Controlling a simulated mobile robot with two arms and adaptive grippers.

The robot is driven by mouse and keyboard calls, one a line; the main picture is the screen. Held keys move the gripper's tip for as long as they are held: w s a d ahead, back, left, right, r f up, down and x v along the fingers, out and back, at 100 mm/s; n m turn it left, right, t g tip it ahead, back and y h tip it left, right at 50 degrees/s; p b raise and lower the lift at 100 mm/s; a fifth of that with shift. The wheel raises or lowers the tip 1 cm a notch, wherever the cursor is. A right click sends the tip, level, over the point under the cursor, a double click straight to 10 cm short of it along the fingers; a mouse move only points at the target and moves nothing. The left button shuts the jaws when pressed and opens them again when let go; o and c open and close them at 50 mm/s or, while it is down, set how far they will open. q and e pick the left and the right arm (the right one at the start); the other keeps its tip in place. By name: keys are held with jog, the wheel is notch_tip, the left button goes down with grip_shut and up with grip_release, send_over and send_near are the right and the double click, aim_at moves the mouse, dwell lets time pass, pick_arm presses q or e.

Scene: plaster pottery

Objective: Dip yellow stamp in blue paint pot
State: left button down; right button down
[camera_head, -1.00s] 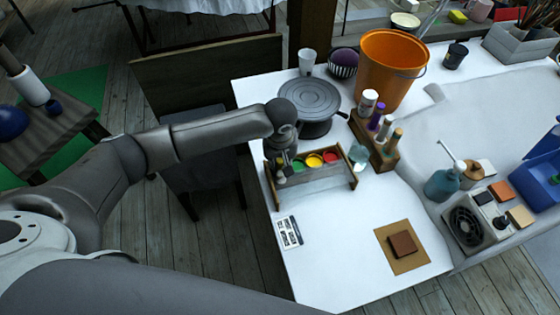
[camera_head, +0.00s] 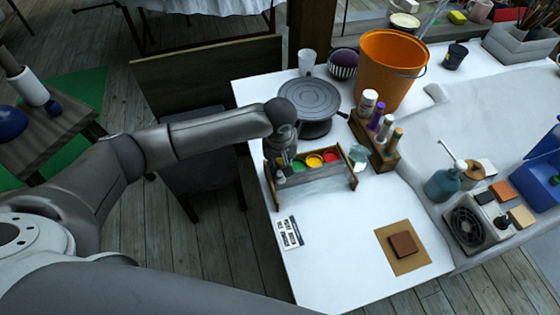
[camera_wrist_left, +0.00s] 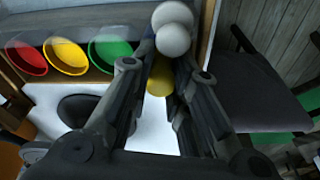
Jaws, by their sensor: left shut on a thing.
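My left gripper (camera_head: 283,166) points down at the left end of a wooden paint rack (camera_head: 320,187) on the white table. In the left wrist view my left gripper (camera_wrist_left: 165,58) is shut on the yellow stamp (camera_wrist_left: 160,77), whose yellow part shows between the fingers. White rounded knobs (camera_wrist_left: 172,30) show at the fingertips; I cannot tell whether they belong to the stamp. The rack shows a green pot (camera_head: 298,165), a yellow pot (camera_head: 314,161) and a red pot (camera_head: 330,157). The blue pot is not clearly visible; my gripper covers the rack's left end. My right gripper is out of view.
A grey turntable (camera_head: 308,97) stands behind the rack. A bottle holder (camera_head: 378,158) and a clear glass (camera_head: 358,155) stand right of it. An orange bucket (camera_head: 388,70) is farther back. The table's front is clear around a brown block (camera_head: 403,244).

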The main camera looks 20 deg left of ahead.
aim_at(279, 160)
pick_arm(q)
jog(key=shift+s+a+f+g, duration=0.3)
jog(key=shift+s+f, duration=0.15)
jog(key=shift+f, duration=0.25)
jog(key=shift+w+r+p, duration=0.25)
jog(key=shift+r+p, duration=0.3)
jog(key=shift+r, duration=0.3)
notch_tip(279, 160, up, 4)
jog(key=shift+p, duration=0.8)
jog(key=shift+w+d+r, duration=0.1)
jog(key=shift+r, duration=0.2)
jog(key=shift+r, duration=0.15)
